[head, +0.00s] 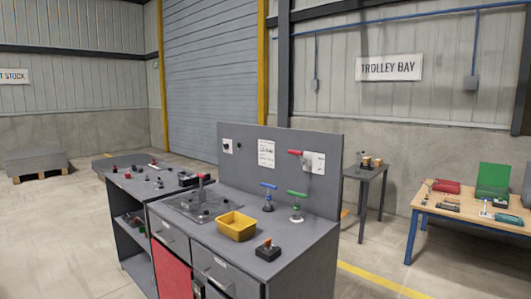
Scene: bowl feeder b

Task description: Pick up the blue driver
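A tool with a blue T-shaped handle (268,186), which looks like the blue driver, stands upright on the grey workbench (305,238), in front of its back panel. Its lower end meets a small dark base or holder, too small to make out. A similar tool with a green T-shaped handle (297,193) stands just to its right. Neither of my grippers is in view.
A yellow bin (236,225) stands in front and left of the blue tool. A dark block with a red-orange knob (267,250) sits near the front edge. A red-handled lever (296,152) juts from the back panel (240,145). A wooden-topped table (455,214) stands right.

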